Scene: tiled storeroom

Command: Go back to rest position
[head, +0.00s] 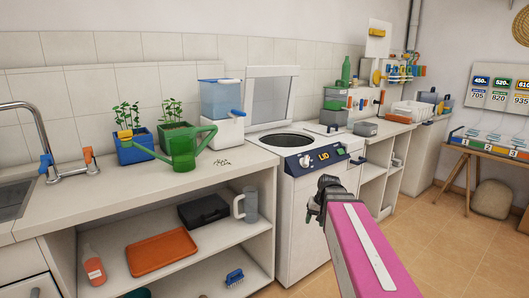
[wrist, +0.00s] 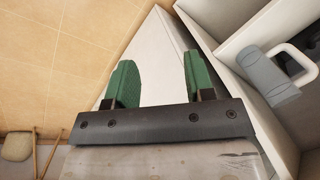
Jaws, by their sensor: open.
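My gripper (head: 326,187) is in front of the white appliance in the head view, at the end of my pink arm. In the wrist view my gripper (wrist: 160,85) shows two green fingers spread apart with nothing between them. Behind the fingers are the side of a white cabinet and the tiled floor. The gripper appears clear of the appliance front, though the exact gap cannot be told.
The white appliance (head: 302,225) with an open round top stands beside the counter (head: 120,200). A green watering can (head: 182,150) and two planters are on the counter. A grey pitcher (wrist: 270,80) stands on the shelf. The tiled floor (head: 450,240) at right is clear.

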